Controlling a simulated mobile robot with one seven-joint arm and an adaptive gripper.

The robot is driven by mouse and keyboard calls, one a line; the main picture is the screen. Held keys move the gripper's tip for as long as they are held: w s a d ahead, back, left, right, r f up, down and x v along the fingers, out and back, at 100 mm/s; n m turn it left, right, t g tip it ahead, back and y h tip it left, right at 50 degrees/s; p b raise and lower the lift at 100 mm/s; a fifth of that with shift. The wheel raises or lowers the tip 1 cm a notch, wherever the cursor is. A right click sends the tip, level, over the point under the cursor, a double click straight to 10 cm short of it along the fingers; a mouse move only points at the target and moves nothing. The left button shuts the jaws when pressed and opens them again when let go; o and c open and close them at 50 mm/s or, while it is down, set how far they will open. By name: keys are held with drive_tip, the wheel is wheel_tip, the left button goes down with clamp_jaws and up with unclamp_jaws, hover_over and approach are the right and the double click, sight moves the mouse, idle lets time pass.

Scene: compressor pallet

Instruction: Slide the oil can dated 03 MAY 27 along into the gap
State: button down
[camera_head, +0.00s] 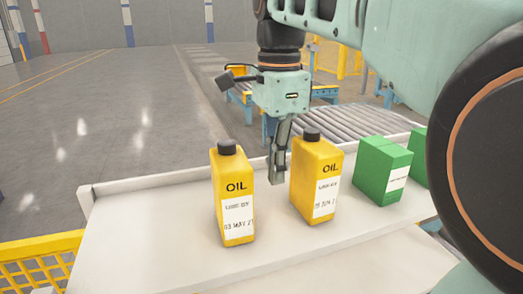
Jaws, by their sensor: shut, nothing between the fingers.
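The yellow oil can (233,195) on the left stands upright on the white table; its label reads 03 MAY 2-something, the last digit hard to read. A second yellow oil can (317,178) stands upright to its right, its date label different and partly unclear. My gripper (276,178) is shut and empty, pointing down between the two cans. Its fingertips are low, nearer to the right can in the picture; I cannot tell whether they touch it. A space separates the two cans, and a narrower one lies between the right can and the green box (382,170).
The white table (150,235) has a raised back rim and is bare left of the cans and along its front. Another green box (419,158) is partly hidden behind my arm at right. A roller conveyor (345,122) lies behind; a yellow mesh fence (38,265) is at front left.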

wheel_tip(320, 180, down, 4)
drive_tip(key=shift+r, duration=0.15)
drive_tip(key=a, duration=0.3)
drive_tip(key=shift+s+f, duration=0.3)
drive_tip(key=shift+s, duration=0.1)
drive_tip(key=shift+s+a, duration=0.1)
drive_tip(key=shift+a, duration=0.35)
